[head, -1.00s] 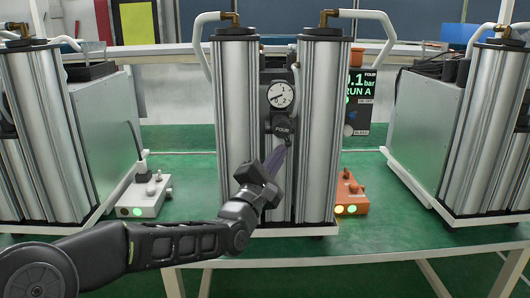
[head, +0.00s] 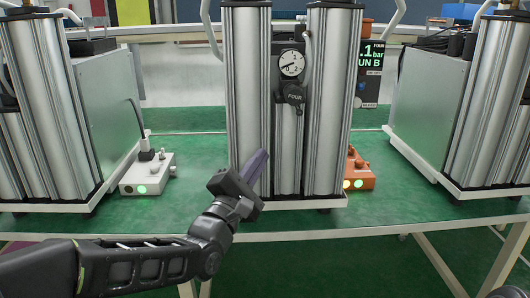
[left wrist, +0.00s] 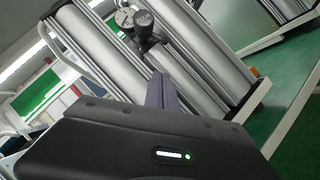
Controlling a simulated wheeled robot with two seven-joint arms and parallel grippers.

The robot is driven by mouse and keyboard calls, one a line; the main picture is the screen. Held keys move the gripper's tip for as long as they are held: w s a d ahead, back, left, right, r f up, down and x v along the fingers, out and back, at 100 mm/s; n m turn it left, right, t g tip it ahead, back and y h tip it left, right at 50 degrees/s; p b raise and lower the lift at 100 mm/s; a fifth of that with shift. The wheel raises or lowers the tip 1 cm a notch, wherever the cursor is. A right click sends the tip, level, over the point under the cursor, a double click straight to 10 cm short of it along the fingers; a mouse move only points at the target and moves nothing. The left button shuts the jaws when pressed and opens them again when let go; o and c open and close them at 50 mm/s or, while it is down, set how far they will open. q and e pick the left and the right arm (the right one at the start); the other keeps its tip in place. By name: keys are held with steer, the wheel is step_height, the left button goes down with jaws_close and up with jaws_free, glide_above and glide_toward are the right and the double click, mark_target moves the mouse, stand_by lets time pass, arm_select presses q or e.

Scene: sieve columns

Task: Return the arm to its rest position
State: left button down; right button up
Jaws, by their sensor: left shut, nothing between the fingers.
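My left gripper (head: 256,165) is in front of the lower part of the middle twin-cylinder unit (head: 246,90). Its purple-grey fingers are together with nothing between them. They also show in the left wrist view (left wrist: 158,90), pointing towards the same unit. The gripper is below and left of the black knob marked FOUR (head: 294,95) and apart from it. A round gauge (head: 291,64) sits above the knob; both also show in the left wrist view. My right gripper is not in view.
Similar cylinder units stand at left (head: 45,100) and right (head: 490,110). A white box with green lights (head: 148,175) and an orange box (head: 358,172) sit on the green table (head: 185,150). A display (head: 373,62) reads "RUN B" in part. Open floor lies before the table.

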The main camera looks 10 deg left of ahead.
arm_select(q)
steer(key=shift+s, duration=0.15)
steer(key=s+d+f+m+g+y, duration=0.15)
steer(key=f+m+g, duration=0.3)
steer(key=f, duration=0.75)
steer(key=s+f+m+g, duration=0.25)
steer(key=f+m, duration=0.35)
steer(key=f, duration=0.7)
steer(key=s+f+m+g, duration=0.2)
steer(key=f+m+g, duration=0.25)
steer(key=f, duration=0.75)
steer(key=s+d+f+m+g, duration=0.2)
steer(key=s+f+g, duration=0.2)
steer(key=s+f, duration=0.85)
steer(key=s+d+f+m+g, duration=0.25)
steer(key=s+f+g, duration=0.25)
steer(key=s+f, duration=0.75)
step_height(320, 180, up, 17)
steer(key=s+p, duration=0.2)
steer(key=p, duration=1.3)
steer(key=shift+d+p, duration=0.3)
steer(key=shift+d, duration=0.1)
